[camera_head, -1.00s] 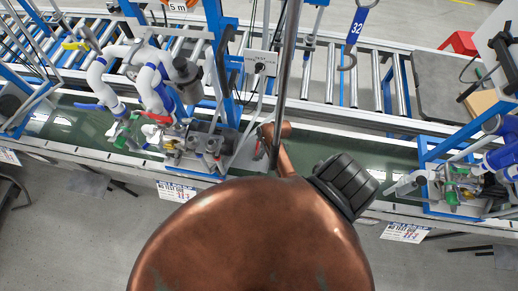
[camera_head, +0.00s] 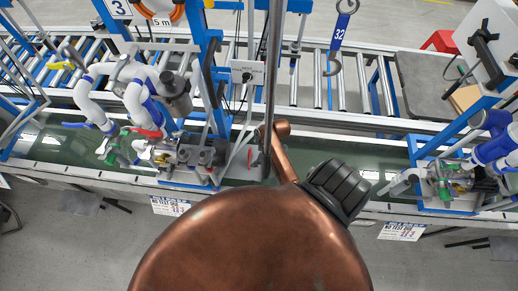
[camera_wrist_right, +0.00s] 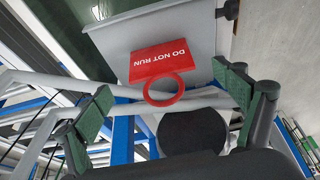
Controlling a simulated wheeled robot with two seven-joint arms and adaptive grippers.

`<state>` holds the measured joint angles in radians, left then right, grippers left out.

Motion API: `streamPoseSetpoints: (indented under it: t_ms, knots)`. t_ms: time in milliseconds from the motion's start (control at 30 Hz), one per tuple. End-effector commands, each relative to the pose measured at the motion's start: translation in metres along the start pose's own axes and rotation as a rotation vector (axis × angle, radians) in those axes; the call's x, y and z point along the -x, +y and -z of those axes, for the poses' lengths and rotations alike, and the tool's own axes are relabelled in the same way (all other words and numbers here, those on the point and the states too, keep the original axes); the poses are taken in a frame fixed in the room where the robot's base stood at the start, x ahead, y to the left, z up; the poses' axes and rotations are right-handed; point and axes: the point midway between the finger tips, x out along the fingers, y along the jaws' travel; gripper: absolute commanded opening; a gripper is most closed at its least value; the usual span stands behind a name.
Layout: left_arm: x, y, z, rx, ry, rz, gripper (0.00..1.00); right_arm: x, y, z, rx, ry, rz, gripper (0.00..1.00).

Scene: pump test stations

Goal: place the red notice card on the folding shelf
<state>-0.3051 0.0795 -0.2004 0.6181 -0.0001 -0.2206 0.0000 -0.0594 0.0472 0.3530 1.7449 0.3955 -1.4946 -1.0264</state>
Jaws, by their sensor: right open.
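The red notice card (camera_wrist_right: 165,60) shows in the wrist view, with white "DO NOT RUN" lettering upside down and a red ring (camera_wrist_right: 163,89) at its lower edge. It lies against a grey panel (camera_wrist_right: 125,38). My right gripper (camera_wrist_right: 162,80) is open, its green-padded fingers apart on either side of the card and ring. I see no finger closed on either. In the head view a small red patch (camera_head: 252,157) shows beside my copper-coloured arm; I cannot tell whether it is the card. I cannot make out the folding shelf for certain. My left gripper is not in view.
A pump station with white hoses (camera_head: 135,95) stands on the green conveyor at left, another (camera_head: 450,175) at right. A roller conveyor (camera_head: 300,85) runs behind. A red box (camera_head: 440,40) is at the back right.

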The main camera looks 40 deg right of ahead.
Motion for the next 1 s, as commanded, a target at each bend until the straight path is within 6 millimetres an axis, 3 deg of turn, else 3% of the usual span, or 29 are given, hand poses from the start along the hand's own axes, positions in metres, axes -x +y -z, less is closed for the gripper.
streamPoseSetpoints:
  t_ms: [100, 300, 600, 1000]
  knots:
    - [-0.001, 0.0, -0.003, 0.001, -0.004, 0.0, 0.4, 0.024, 0.001, -0.001, 0.002, -0.002, -0.004, 0.89]
    - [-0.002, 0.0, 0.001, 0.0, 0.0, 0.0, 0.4, 0.046, 0.001, -0.001, 0.0, -0.001, -0.002, 0.89]
    - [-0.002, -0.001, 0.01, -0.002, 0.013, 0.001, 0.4, 0.051, 0.0, -0.001, 0.0, -0.001, -0.001, 0.89]
    - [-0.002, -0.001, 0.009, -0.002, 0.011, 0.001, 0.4, 0.051, 0.0, -0.001, 0.0, 0.0, -0.001, 0.89]
